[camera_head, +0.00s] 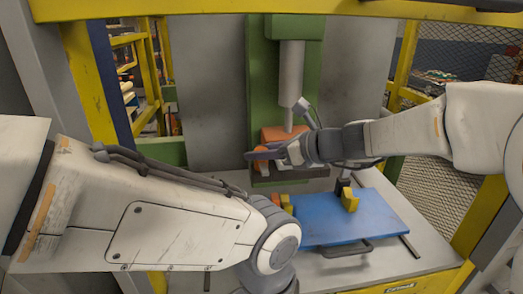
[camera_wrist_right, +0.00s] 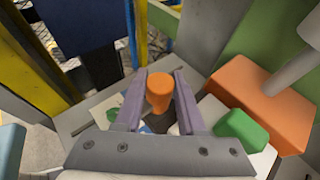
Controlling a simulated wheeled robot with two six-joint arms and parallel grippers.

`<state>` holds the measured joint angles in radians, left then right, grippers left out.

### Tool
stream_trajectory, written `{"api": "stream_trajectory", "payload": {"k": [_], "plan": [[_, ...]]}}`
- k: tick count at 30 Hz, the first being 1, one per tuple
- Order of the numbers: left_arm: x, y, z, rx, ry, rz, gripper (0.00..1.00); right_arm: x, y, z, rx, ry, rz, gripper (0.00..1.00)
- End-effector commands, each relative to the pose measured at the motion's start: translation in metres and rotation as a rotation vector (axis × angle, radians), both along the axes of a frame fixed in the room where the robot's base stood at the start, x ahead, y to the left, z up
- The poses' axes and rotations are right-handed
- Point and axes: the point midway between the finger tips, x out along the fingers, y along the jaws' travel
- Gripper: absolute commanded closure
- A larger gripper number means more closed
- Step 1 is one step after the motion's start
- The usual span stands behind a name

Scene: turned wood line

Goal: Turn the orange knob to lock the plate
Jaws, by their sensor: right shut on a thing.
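In the head view my right gripper (camera_head: 262,156) reaches in from the right to the front of the green press, and the fingers mostly hide the knob. A blue plate (camera_head: 375,222) with a dark front handle lies flat on the grey table. My left arm comes in from the left, but its gripper is not visible.
A large orange block (camera_wrist_right: 257,100) sits under the press's grey ram (camera_head: 291,75), with a green block (camera_wrist_right: 242,130) beside it in the wrist view. A yellow piece (camera_head: 350,199) stands on the blue plate. Yellow frame posts and mesh border the cell.

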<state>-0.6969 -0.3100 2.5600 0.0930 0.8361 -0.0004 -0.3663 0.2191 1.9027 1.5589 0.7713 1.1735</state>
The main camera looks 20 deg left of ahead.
Motion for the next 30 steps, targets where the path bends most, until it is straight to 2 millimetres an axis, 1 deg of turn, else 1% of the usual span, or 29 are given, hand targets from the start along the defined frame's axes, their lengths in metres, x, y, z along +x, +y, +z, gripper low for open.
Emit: {"api": "stream_trajectory", "payload": {"k": [8, 21, 24, 30], "plan": [[0.000, 0.000, 0.024, 0.000, 0.000, 0.000, 0.30, 0.003, -0.001, 0.003, -0.002, 0.004, 0.162, 1.00], [0.000, 0.000, 0.075, 0.000, 0.000, 0.000, 0.30, 0.002, -0.001, 0.004, -0.001, 0.003, 0.484, 1.00], [0.000, 0.000, 0.083, 0.000, 0.000, 0.000, 0.30, 0.002, -0.001, 0.003, -0.002, 0.002, 0.533, 1.00], [0.000, 0.000, 0.092, 0.000, 0.000, 0.000, 0.30, 0.001, -0.001, 0.002, -0.002, 0.001, 0.597, 1.00]]}}
